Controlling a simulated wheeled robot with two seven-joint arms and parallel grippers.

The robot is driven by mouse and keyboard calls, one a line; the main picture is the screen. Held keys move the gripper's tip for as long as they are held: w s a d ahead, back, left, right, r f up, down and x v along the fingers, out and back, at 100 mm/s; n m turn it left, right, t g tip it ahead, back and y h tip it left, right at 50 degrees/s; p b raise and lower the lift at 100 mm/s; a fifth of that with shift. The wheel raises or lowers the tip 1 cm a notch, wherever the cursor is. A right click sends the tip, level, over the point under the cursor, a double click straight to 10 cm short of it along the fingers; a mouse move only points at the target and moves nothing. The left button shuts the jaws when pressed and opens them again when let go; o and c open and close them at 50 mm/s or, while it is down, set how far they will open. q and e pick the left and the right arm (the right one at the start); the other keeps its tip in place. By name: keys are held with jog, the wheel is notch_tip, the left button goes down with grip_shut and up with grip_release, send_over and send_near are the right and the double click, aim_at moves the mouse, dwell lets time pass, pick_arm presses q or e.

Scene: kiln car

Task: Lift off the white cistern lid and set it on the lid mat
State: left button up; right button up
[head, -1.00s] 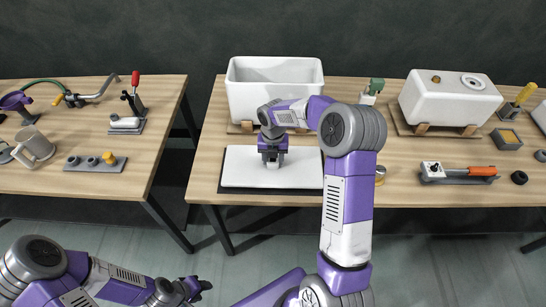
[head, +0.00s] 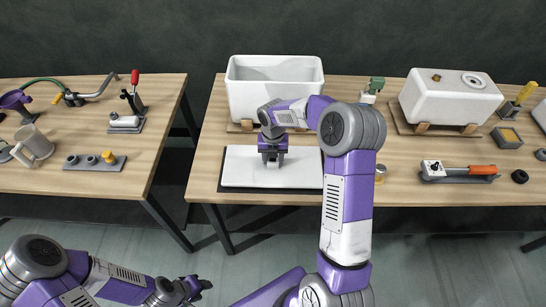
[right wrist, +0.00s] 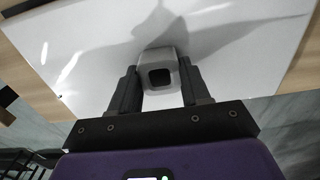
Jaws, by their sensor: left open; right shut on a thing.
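The white cistern lid (head: 235,167) lies flat over the dark lid mat, of which a thin edge (head: 240,190) shows along the front. My right gripper (head: 272,161) is above the lid, pointing down. In the right wrist view its fingers (right wrist: 160,88) are shut on the grey-white knob (right wrist: 158,58) in the middle of the lid. The white cistern (head: 275,98) stands open-topped behind the lid. My left gripper (head: 198,287) is open and empty, low in front of the tables. Most of the mat is hidden under the lid.
A second white cistern (head: 450,101) stands on the right of the same table, with an orange-handled tool (head: 460,172) before it. A green-topped fitting (head: 374,88) is between the cisterns. The left table (head: 95,150) holds a mug and fittings. A gap separates the tables.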

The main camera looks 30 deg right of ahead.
jog(key=shift+f, duration=0.25)
dwell(0.6)
jog(key=o, duration=1.3)
jog(key=shift+o, duration=0.3)
jog(key=shift+s+f, duration=0.1)
notch_tip(320, 180, up, 8)
jog(key=p, duration=0.6)
jog(key=shift+p, duration=0.4)
jog(key=shift+r, duration=0.2)
